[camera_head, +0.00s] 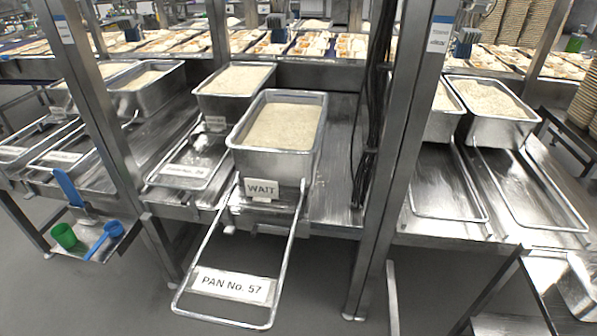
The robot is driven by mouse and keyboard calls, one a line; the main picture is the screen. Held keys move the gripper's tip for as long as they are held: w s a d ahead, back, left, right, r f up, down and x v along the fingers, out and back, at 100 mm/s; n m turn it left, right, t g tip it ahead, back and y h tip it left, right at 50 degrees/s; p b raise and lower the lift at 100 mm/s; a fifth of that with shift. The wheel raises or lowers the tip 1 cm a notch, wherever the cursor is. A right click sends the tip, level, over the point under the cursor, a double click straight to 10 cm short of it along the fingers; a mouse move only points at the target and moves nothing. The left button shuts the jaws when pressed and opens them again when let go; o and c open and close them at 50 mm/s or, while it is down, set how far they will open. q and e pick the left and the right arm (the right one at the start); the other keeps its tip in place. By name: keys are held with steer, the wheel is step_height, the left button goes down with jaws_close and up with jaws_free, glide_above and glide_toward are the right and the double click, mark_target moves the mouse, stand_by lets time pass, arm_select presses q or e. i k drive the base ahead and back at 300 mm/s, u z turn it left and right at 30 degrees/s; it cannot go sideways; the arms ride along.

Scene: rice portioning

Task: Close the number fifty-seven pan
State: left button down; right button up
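A steel pan (272,160) full of pale grains, apparently rice, sits near the front of the metal shelf, in the middle of the view. A white "WAIT" sign (262,188) is on its front. A metal loop handle (290,250) extends from below it, past the shelf edge and over the floor. The handle carries a white plate reading "PAN No. 57" (233,285). The pan stands further forward than the neighbouring pans. Neither of my grippers shows in this view.
Another rice pan (232,93) sits behind to the left, with its frame (190,160) on the shelf. Metal posts (400,140) rise on both sides of the number fifty-seven pan. Scoops, one green (64,236), lie on a small ledge at left. The floor in front is clear.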

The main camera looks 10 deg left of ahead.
mark_target(278, 138)
steer(key=k, duration=0.95)
steer(key=z, duration=0.55)
steer(key=i, duration=2.7)
steer(key=u, duration=1.3)
